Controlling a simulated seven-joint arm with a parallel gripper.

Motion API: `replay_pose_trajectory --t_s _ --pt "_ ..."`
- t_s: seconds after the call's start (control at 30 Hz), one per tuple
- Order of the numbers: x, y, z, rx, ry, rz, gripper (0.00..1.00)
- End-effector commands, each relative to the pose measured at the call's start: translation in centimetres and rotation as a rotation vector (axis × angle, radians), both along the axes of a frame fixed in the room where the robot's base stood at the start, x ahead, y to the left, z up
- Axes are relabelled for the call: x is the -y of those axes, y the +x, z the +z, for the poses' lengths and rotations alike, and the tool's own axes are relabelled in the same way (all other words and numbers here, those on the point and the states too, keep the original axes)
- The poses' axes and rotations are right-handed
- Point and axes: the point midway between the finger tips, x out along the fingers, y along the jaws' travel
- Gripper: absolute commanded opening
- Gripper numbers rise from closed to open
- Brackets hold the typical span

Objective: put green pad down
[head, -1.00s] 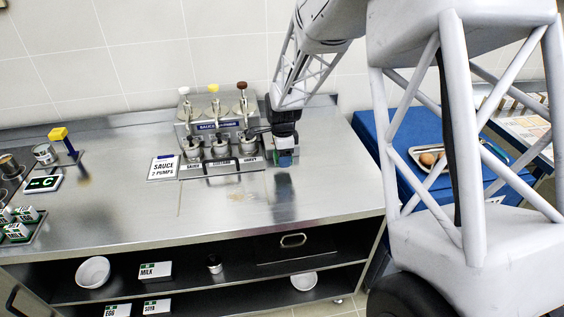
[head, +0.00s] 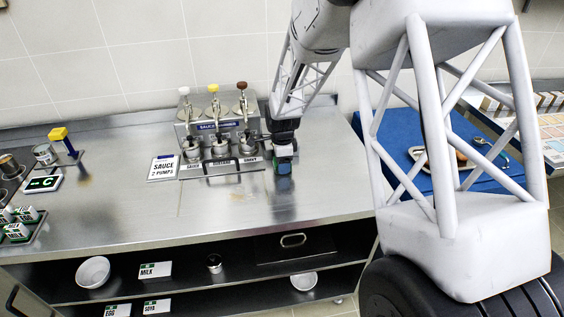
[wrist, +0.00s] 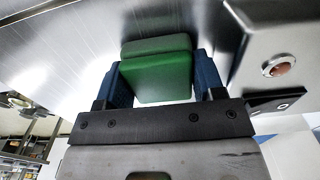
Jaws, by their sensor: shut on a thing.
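The green pad (wrist: 156,78) is held between the two blue fingers of my gripper (wrist: 158,92) in the wrist view. In the head view my gripper (head: 283,168) points down over the steel counter (head: 320,200), just right of the sauce dispenser. A little dark green shows at its fingertips there. The pad is close to the counter surface; I cannot tell whether it touches.
The sauce dispenser (head: 213,127) with several pumps stands just left of my gripper. A sauce card (head: 164,167) lies further left. The counter in front is clear. A blue surface (head: 398,127) with a plate lies to the right.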

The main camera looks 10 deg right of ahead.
Motion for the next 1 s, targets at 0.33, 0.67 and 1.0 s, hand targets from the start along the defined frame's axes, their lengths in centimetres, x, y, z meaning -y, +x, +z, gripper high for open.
replay_pose_trajectory --t_s 0.33,0.67,1.0 --pt "0.0 0.0 -0.2 0.000 0.000 0.000 0.37" --pt "0.0 0.0 -0.2 0.000 0.000 0.000 0.73" --pt "0.0 0.0 1.1 0.002 0.000 0.000 0.73"
